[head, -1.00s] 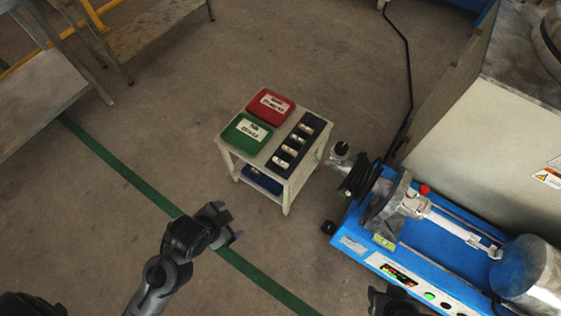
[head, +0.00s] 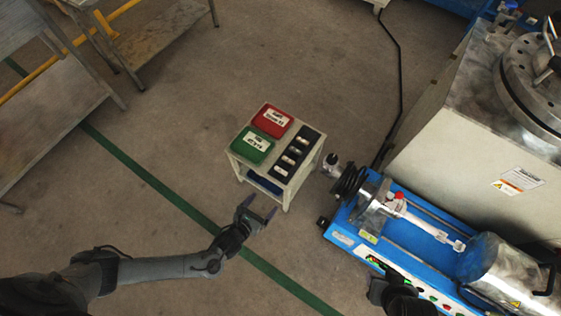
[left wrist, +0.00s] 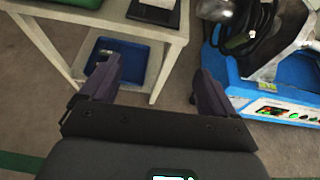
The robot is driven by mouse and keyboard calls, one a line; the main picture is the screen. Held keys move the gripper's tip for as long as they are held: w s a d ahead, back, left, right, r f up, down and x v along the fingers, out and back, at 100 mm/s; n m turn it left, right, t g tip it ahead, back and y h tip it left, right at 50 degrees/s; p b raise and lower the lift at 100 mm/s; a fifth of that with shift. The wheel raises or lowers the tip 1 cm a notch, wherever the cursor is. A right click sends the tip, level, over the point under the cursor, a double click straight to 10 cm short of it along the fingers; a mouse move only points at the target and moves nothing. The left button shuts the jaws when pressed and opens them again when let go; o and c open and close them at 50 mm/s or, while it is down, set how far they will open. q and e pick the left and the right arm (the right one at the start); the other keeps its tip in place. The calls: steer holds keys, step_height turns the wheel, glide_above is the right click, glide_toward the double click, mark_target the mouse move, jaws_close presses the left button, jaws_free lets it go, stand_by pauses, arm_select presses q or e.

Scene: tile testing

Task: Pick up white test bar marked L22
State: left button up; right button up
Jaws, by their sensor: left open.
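A black rack (head: 309,133) on top of a small white cart (head: 274,180) holds several short white pieces, which look like the test bars (head: 294,150). Their markings are too small to read, so I cannot tell which is L22. The rack's end also shows at the top of the left wrist view (left wrist: 140,13), with one white bar (left wrist: 160,4) in it. My left gripper (head: 263,208) is open and empty, in front of the cart and apart from the rack. My right gripper (head: 379,287) is at the bottom edge, its jaws unclear.
A red box (head: 272,120) and a green box (head: 252,145) lie on the cart beside the rack. A blue tray (left wrist: 122,73) sits on its lower shelf. A blue machine (head: 400,235) stands close on the right. Open floor lies left of the cart.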

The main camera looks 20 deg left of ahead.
arm_select(q)
glide_toward(281, 170)
steer(key=shift+t, duration=0.4)
steer(key=w+f+b, duration=0.1)
steer(key=w+d+f+b, duration=0.1)
steer(key=w+b, duration=0.1)
steer(key=shift+f, duration=0.3)
steer(key=b+x, duration=0.1)
steer(key=x, duration=0.1)
steer(key=b+x, duration=0.2)
steer(key=shift+w+a+r, duration=0.15)
steer(key=shift+a, duration=0.1)
steer(key=shift+w, duration=0.2)
steer(key=shift+d, duration=0.1)
arm_select(e)
step_height(281, 170, down, 5)
steer(key=shift+d+r, duration=0.1)
steer(key=shift+d, duration=0.05)
arm_select(q)
steer(key=shift+s, duration=0.15)
steer(key=c, duration=1.1)
arm_select(e)
steer(key=shift+d, duration=0.1)
